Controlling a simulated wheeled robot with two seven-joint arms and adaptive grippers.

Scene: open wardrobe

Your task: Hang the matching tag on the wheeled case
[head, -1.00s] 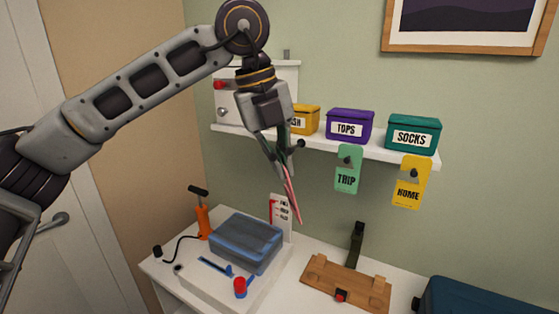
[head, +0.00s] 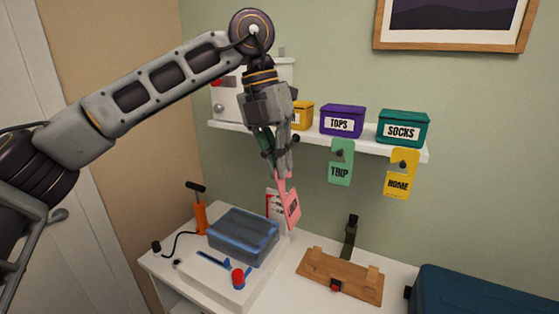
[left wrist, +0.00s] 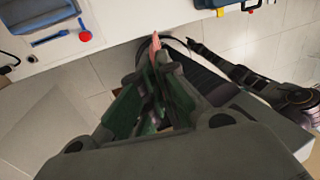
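My left gripper (head: 281,172) is shut on a pink tag (head: 291,207), which hangs tilted below its fingertips, in front of the wall above the bench. The tag's lettering is too small to read surely. Its pink edge also shows in the left wrist view (left wrist: 155,46). A green TRIP tag (head: 341,172) and a yellow HOME tag (head: 402,185) hang from pegs under the shelf. A dark blue case (head: 475,294) lies at the lower right, cut off by the frame; I cannot make out wheels surely. In the left wrist view, a dark jointed arm at the right appears mine; its fingers are unclear.
The white shelf (head: 368,146) holds a yellow box, a purple TOPS box (head: 342,120) and a green SOCKS box (head: 404,127). On the bench are a blue packed block (head: 243,235), an orange pump (head: 200,215) and a brown board with strap (head: 340,277). A red-and-white card stands behind the tag.

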